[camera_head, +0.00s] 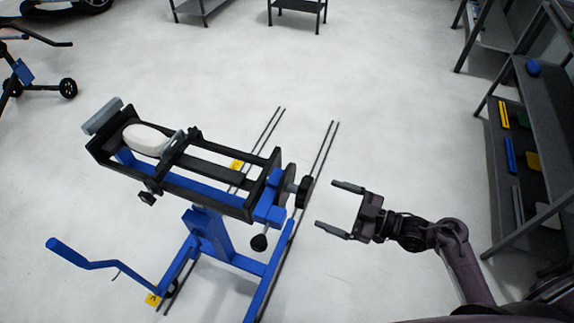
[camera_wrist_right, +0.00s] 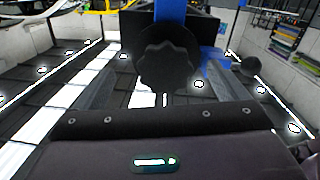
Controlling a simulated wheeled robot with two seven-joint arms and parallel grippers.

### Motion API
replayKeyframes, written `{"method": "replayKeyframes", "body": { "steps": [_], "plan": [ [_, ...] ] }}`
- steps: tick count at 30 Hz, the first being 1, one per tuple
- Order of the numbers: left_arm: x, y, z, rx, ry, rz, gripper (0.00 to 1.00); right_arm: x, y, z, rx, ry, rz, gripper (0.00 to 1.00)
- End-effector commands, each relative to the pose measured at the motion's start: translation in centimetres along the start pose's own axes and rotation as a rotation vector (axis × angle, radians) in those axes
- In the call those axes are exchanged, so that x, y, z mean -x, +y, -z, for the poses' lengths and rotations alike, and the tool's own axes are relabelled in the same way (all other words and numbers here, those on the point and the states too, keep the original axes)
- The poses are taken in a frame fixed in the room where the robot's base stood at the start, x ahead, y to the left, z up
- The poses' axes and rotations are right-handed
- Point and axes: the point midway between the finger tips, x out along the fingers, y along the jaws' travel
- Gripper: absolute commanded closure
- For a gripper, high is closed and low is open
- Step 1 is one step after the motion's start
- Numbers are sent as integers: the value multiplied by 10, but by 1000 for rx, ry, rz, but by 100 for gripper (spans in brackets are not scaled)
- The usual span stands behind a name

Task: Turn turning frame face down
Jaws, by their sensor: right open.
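The turning frame (camera_head: 190,175) is a black rectangular frame on a blue stand (camera_head: 212,235), in the middle left of the head view. A white oval part (camera_head: 146,140) sits in its far left end. A black knob (camera_head: 304,191) sticks out at its right end, with a round plate (camera_head: 285,188) behind it. My right gripper (camera_head: 334,208) is open and empty, just right of the knob, its fingers pointing at it. In the right wrist view the lobed black knob (camera_wrist_right: 170,58) is ahead between the fingers, apparently not gripped. My left gripper is not in view.
A smaller black knob (camera_head: 259,242) hangs below the frame's right end. A blue crank handle (camera_head: 85,258) reaches out at lower left. Dark rails (camera_head: 318,160) lie on the floor. A shelf rack (camera_head: 540,130) stands at right.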

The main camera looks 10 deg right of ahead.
Motion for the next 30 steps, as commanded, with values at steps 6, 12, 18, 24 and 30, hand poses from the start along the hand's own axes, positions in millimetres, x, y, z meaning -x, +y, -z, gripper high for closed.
{"method": "replayKeyframes", "body": {
  "steps": [6, 12, 18, 24, 30],
  "plan": [
    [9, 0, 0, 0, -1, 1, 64, -7, -3, 31, 36, 49, 44, 7],
    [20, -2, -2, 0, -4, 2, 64, -40, -3, 33, 35, 48, 41, 7],
    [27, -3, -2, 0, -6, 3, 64, -66, -4, 32, 36, 46, 41, 7],
    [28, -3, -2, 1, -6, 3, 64, -76, -5, 31, 36, 43, 42, 7],
    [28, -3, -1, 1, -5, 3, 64, -76, -6, 30, 36, 43, 42, 7]
  ]
}}
